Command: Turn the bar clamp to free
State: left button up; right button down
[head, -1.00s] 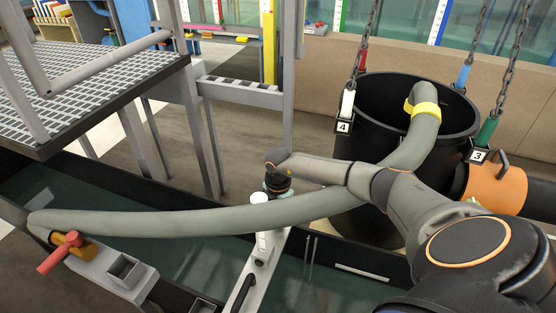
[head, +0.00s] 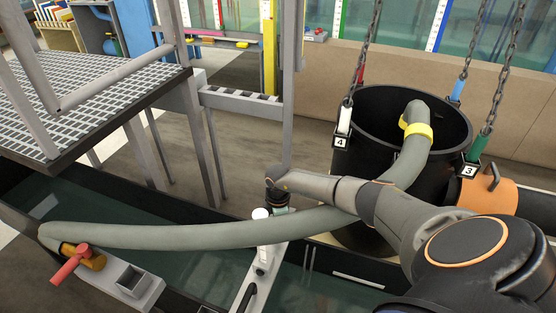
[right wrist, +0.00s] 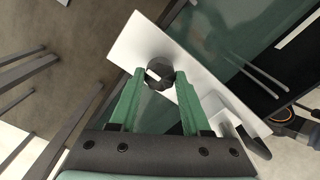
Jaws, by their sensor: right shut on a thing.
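A dark round knob (right wrist: 160,72), which looks like the bar clamp, sits on a pale metal bar (right wrist: 132,42) in the right wrist view. My right gripper (right wrist: 160,76) has its green fingers on both sides of the knob and is shut on it. In the head view my right gripper (head: 279,205) reaches down to the bar (head: 252,285) from above, beside a white-topped post (head: 261,213). The grey hose hides the fingertips and the knob there. My left gripper is not in view.
The thick grey hose (head: 150,237) runs past my right gripper to a black tub (head: 365,185) hung on chains. A red handle (head: 70,264) stands at lower left. A grating platform (head: 80,95) is at upper left. Water lies in the flume below.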

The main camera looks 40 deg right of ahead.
jog(key=shift+d, duration=0.1)
jog(key=shift+c, duration=1.9)
grip_release()
jog(key=shift+r, duration=0.1)
jog(key=shift+r, duration=0.3)
notch_tip(320, 180, up, 12)
jog(key=p, duration=0.2)
jog(key=shift+s+f, duration=0.1)
jog(key=shift+f, duration=0.05)
